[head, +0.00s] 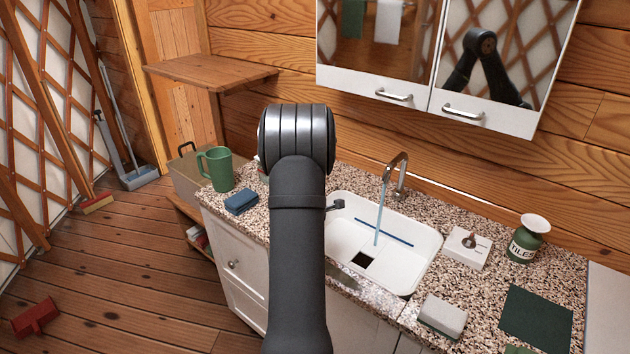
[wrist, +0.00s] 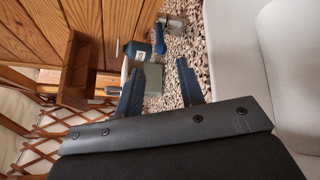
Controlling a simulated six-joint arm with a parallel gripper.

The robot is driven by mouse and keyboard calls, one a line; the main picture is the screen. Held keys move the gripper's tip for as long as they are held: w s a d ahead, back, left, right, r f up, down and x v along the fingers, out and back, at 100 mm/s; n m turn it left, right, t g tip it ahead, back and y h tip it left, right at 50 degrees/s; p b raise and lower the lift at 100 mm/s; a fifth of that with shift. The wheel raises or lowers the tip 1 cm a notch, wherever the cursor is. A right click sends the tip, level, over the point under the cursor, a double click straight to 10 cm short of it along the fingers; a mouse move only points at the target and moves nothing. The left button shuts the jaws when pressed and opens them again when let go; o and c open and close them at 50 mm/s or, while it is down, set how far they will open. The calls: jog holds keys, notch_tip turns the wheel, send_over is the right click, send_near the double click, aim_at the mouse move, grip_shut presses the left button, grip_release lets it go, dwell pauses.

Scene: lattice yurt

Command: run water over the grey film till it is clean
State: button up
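The white sink (head: 350,228) is set in a speckled counter. Its chrome tap (head: 400,178) is running, and a thin stream of water (head: 380,215) falls into the basin. A dark square opening (head: 366,260) and a blue strip (head: 384,233) show in the basin. I cannot make out a grey film; my arm covers the basin's left part. In the wrist view my gripper (wrist: 162,84) is open, with nothing between its two fingers, above the counter. A pale sink-like surface (wrist: 290,60) lies to its right. My gripper is hidden behind my arm in the head view.
A green mug (head: 221,170) and blue sponge (head: 241,202) stand left of the sink. On the right are a white dish (head: 467,249), a green TILES jar (head: 525,243), a grey-white block (head: 443,314) and a dark green cloth (head: 537,318). A mirrored cabinet (head: 400,85) hangs above.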

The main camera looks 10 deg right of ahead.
jog(key=x, duration=1.2)
jog(key=shift+w+d+f, duration=0.15)
jog(key=shift+w, duration=0.2)
jog(key=shift+c, duration=0.4)
grip_shut()
